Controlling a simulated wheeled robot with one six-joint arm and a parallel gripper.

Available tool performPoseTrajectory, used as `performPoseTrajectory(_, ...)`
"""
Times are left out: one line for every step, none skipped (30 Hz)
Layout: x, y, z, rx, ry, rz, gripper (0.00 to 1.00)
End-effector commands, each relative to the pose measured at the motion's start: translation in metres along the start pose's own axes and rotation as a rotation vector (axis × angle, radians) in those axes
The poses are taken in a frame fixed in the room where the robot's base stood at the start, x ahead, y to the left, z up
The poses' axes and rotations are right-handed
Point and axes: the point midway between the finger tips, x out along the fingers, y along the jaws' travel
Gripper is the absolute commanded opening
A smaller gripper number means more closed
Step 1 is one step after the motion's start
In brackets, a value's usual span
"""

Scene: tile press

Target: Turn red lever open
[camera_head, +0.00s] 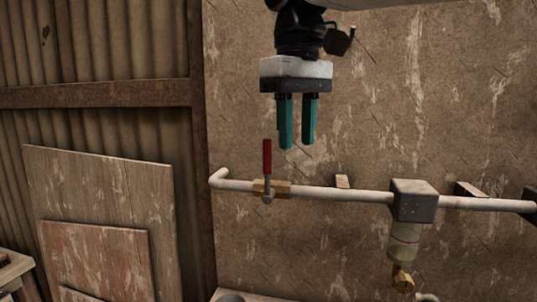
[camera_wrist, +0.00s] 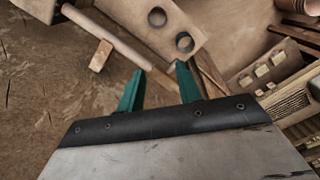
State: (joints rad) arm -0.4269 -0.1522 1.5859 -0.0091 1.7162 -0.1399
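The red lever (camera_head: 267,157) stands upright, crosswise to the pipe, on a brass valve (camera_head: 281,188) in the head view. The valve sits near the left end of a white horizontal pipe (camera_head: 335,194) on the wall. My gripper (camera_head: 299,147) hangs above the pipe with its teal fingers pointing down, above and slightly right of the lever's top. The fingers are apart with nothing between them, and I see no contact with the lever. In the wrist view my gripper (camera_wrist: 155,72) also shows spread fingers. The red lever cannot be made out there.
A grey filter block (camera_head: 414,200) with a clear bowl and brass fitting hangs on the pipe to the right. Wooden boards (camera_head: 105,200) lean at the left against corrugated metal. The wall around my gripper is clear. The wrist view shows the pipe (camera_wrist: 115,38) and a wooden bracket (camera_wrist: 101,56).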

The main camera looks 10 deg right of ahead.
Motion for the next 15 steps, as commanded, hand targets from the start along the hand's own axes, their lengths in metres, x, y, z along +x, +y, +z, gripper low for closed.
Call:
performPoseTrajectory(-0.009, -0.009, -0.014, -0.033, -0.005, 0.0, 0.35)
performPoseTrajectory(-0.014, -0.013, -0.02, -0.048, -0.008, 0.0, 0.35)
performPoseTrajectory(-0.019, -0.017, -0.026, -0.064, -0.012, 0.0, 0.35)
performPoseTrajectory(-0.023, -0.02, -0.03, -0.069, -0.008, -0.002, 0.35)
performPoseTrajectory(-0.026, -0.022, -0.034, -0.069, -0.002, -0.003, 0.35)
performPoseTrajectory(-0.028, -0.025, -0.037, -0.07, 0.002, -0.005, 0.35)
performPoseTrajectory(-0.029, -0.026, -0.039, -0.071, 0.005, -0.006, 0.35)
performPoseTrajectory(-0.029, -0.027, -0.04, -0.071, 0.006, -0.006, 0.35)
performPoseTrajectory(-0.027, -0.027, -0.041, -0.071, 0.007, -0.007, 0.35)
performPoseTrajectory(-0.024, -0.028, -0.041, -0.071, 0.007, -0.007, 0.35)
performPoseTrajectory(-0.02, -0.028, -0.041, -0.071, 0.006, -0.008, 0.35)
performPoseTrajectory(-0.014, -0.028, -0.041, -0.07, 0.007, -0.008, 0.35)
performPoseTrajectory(-0.009, -0.027, -0.041, -0.07, 0.005, -0.008, 0.35)
performPoseTrajectory(-0.004, -0.027, -0.041, -0.069, 0.006, -0.008, 0.35)
performPoseTrajectory(0.003, -0.027, -0.041, -0.069, 0.005, -0.008, 0.35)
